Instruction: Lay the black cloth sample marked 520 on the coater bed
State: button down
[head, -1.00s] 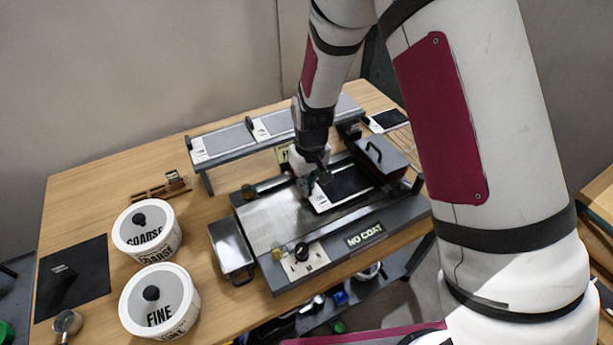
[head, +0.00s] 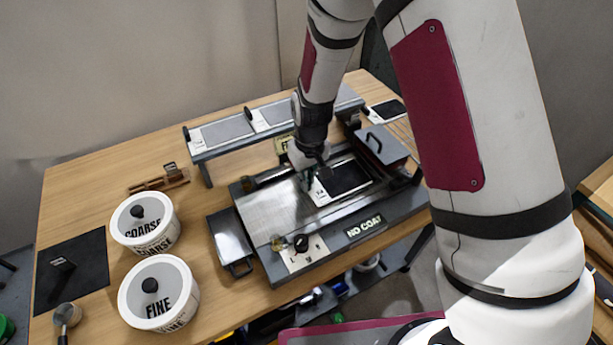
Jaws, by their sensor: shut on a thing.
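The black cloth sample (head: 350,177) has a white label end at its left, whose marking is too small to read for certain. It lies over the right part of the coater bed (head: 262,212), a grey metal plate in a dark frame. My gripper (head: 310,181) is at the sample's white left end and is shut on it. The fingertips are small and partly hidden by the wrist. I cannot tell whether the sample lies flat on the bed or hangs just above it.
A lidded dark box (head: 380,146) stands at the bed's right end. A raised rack (head: 226,132) with grey samples runs behind the bed. A metal tray (head: 230,242) sits left of it. The COARSE tub (head: 143,222) and FINE tub (head: 158,292) stand at left. Another black sample (head: 388,109) lies at back right.

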jog(key=shift+f, duration=0.25)
jog(key=c, duration=1.6)
grip_release()
jog(key=s+d+r+m+t, duration=0.1)
jog(key=s+d+r, duration=0.2)
jog(key=r, duration=0.6)
jog(key=s+d+r, duration=0.2)
jog(key=s+r, duration=0.1)
jog(key=r, duration=0.6)
jog(key=s+d+r+m+t, duration=0.1)
jog(key=s+d+r, duration=0.2)
jog(key=r, duration=0.6)
jog(key=s+d+r+m+t, duration=0.1)
jog(key=s+d+r, duration=0.2)
jog(key=s, duration=0.4)
jog(key=s+d+r+m+t, duration=0.1)
jog(key=s+d+r, duration=0.2)
jog(key=s, duration=0.5)
jog(key=shift+m, duration=0.3)
